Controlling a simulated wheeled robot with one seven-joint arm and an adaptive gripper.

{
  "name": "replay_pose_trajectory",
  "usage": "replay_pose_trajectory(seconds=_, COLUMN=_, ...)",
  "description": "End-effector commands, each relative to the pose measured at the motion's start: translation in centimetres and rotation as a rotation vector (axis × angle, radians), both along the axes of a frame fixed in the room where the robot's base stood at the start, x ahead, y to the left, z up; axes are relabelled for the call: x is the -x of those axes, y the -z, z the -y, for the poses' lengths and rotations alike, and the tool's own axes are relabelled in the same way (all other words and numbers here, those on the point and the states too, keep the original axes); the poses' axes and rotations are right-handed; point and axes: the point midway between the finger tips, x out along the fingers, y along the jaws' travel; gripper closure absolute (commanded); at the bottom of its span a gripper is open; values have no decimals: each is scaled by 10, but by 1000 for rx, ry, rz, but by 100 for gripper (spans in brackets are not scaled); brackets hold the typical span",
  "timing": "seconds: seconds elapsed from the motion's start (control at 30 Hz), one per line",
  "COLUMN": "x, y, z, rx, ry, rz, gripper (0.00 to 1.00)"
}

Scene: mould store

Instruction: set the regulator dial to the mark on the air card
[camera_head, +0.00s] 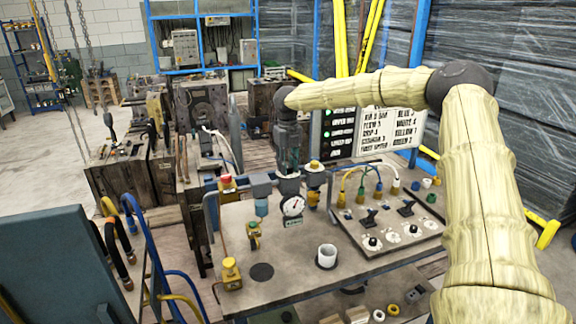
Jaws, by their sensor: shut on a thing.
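My arm, wrapped in a pale cover, reaches in from the right. My gripper (288,168) points straight down and is shut on the regulator dial, at the top of the air line on the bench. The jaws hide most of the dial, so its setting cannot be read. Below it is a round white pressure gauge (292,206) with a dark needle; its scale is too small to read. Behind stands a board of printed cards, one dark with green dots (340,131) and one white (391,127). I cannot tell which is the air card.
A red-topped button (226,183) and a yellow-topped fitting (314,168) flank the gripper. A panel of switches, knobs and hose plugs (387,232) lies to the right. A grey panel (62,262) and hoses are at the left.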

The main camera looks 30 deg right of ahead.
Motion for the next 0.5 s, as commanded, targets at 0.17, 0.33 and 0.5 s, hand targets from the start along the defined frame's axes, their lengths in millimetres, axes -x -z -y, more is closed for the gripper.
replay_pose_trajectory(seconds=0.17, x=-2, y=-3, z=2, rx=2, ry=2, rz=6, gripper=94)
replay_pose_trajectory(seconds=0.33, x=-2, y=-3, z=2, rx=2, ry=2, rz=6, gripper=64)
replay_pose_trajectory(seconds=0.5, x=-1, y=-2, z=1, rx=1, ry=1, rz=4, gripper=47)
